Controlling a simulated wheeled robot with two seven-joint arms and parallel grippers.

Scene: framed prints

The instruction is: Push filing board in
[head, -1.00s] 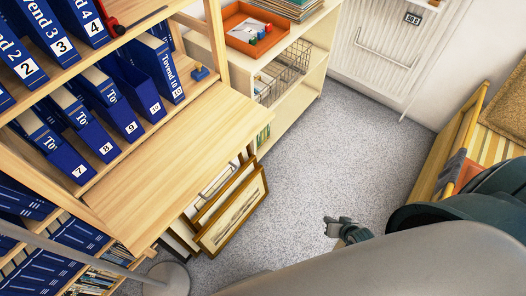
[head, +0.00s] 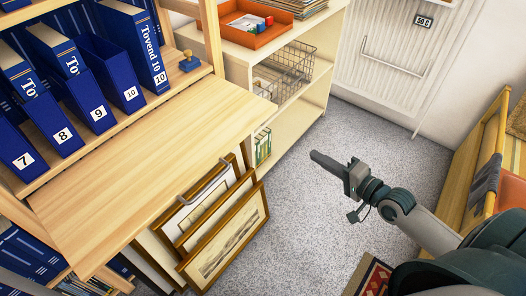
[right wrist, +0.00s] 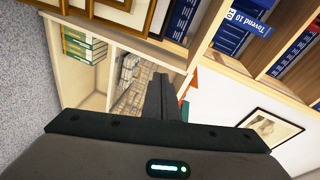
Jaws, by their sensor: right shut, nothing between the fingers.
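The filing board (head: 150,165) is a broad pale wooden panel in the head view. It sticks out level from the bookcase, below the shelf of blue binders. My right gripper (head: 318,160) is shut and empty. It hangs over the grey floor to the right of the board, apart from its front edge, with its fingers pointing left toward it. In the right wrist view, the dark closed fingers (right wrist: 170,92) show in front of the side shelf. My left gripper is out of view.
Framed prints (head: 225,235) lean below the board's front edge, with a grey metal bar (head: 206,182) above them. A wooden stamp (head: 189,61) stands by the binders (head: 95,105). A cream side shelf (head: 290,115) and radiator (head: 395,45) are behind. Floor (head: 305,215) is clear around the gripper.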

